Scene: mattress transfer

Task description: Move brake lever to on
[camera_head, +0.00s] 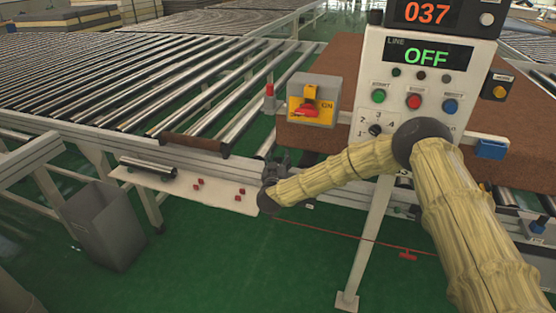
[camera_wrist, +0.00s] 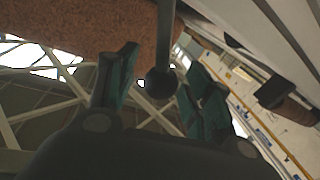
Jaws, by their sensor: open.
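In the wrist view a dark lever rod with a round black ball knob (camera_wrist: 161,84) hangs down from the top. I take it to be the brake lever; no label on it can be read. My gripper (camera_wrist: 152,90) is open, with one finger left of the knob and one right of it. The knob appears between the fingers, and I cannot tell whether either touches it. In the head view my gripper (camera_head: 275,165) is small and dark beside the roller conveyor's end, below the yellow switch box. The lever cannot be made out there.
A control panel (camera_head: 428,80) with a display reading OFF stands on a post to the right. A yellow switch box (camera_head: 311,101) with a red handle is left of it. A roller conveyor (camera_head: 120,85), a white shelf (camera_head: 222,193) and a grey bin (camera_head: 101,226) are at left.

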